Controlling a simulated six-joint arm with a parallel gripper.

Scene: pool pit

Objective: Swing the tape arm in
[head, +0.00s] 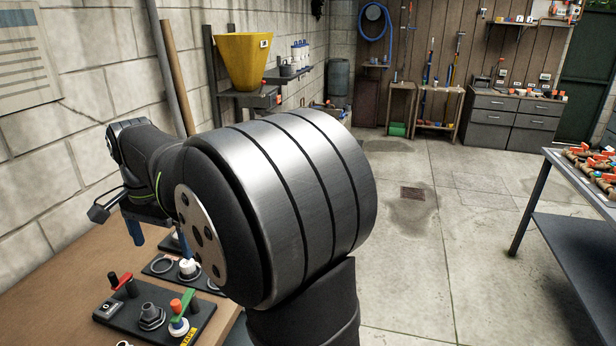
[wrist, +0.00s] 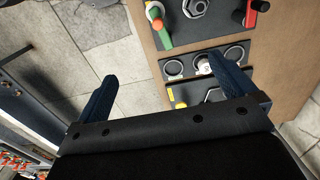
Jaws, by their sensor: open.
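A black board (head: 140,325) on the wooden bench carries a green lever with an orange end (head: 186,301), a grey hex fitting (head: 151,316) and a black arm with a red end (head: 120,284). In the wrist view the green lever (wrist: 163,32), hex fitting (wrist: 195,7) and red-ended arm (wrist: 256,9) show at the top. I cannot tell which part is the tape arm. My gripper (wrist: 162,67) is open and empty, its blue fingers apart above the boards. In the head view one blue finger (head: 134,232) shows past my arm.
A second board (wrist: 222,48) with round rings and a white piece (wrist: 203,67) lies beside the first. A third board is partly hidden by my gripper. A block wall (head: 50,160) runs along the left. A metal table (head: 572,170) stands right. The floor between is clear.

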